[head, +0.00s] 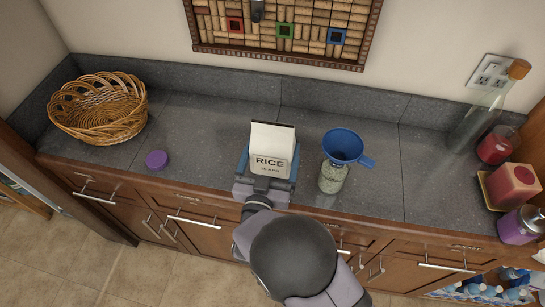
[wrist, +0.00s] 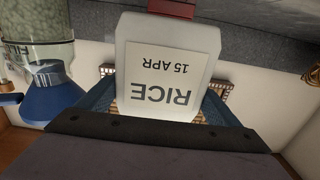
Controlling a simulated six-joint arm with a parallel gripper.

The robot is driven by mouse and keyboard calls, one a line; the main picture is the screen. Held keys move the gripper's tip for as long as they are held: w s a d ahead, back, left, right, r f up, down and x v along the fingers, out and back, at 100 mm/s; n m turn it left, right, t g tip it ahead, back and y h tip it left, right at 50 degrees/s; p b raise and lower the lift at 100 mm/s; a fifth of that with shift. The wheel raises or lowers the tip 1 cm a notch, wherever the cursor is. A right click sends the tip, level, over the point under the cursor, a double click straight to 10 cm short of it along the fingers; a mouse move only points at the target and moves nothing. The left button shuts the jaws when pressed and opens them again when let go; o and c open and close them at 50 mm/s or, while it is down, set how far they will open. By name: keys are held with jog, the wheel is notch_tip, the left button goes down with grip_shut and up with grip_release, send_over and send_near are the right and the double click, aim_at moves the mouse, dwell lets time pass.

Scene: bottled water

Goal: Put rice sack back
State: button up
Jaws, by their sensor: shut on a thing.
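The rice sack (head: 272,142) is a white block-shaped bag with a dark top edge and a "RICE" label, upright over the middle of the counter. My gripper (head: 268,168) is shut on it, with a blue finger on each side. In the wrist view the sack (wrist: 165,60) appears upside down, its label reading "RICE 15 APR", between the fingers (wrist: 165,105). I cannot tell whether its base touches the counter.
A blue funnel (head: 343,145) sits on a jar of pale grains (head: 332,178) close to the right of the sack. A tall bottle (head: 480,120) and several containers stand right.

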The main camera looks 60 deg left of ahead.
aim_at(270, 168)
jog(key=shift+f+p, duration=0.45)
jog(key=shift+f, duration=1.25)
jog(key=shift+f, duration=0.1)
jog(key=shift+f, duration=0.15)
jog(key=o, duration=1.4)
jog(key=shift+s+r, duration=0.1)
jog(key=shift+r, duration=0.1)
jog(key=shift+b+v, duration=2.05)
jog(key=shift+v, duration=3.95)
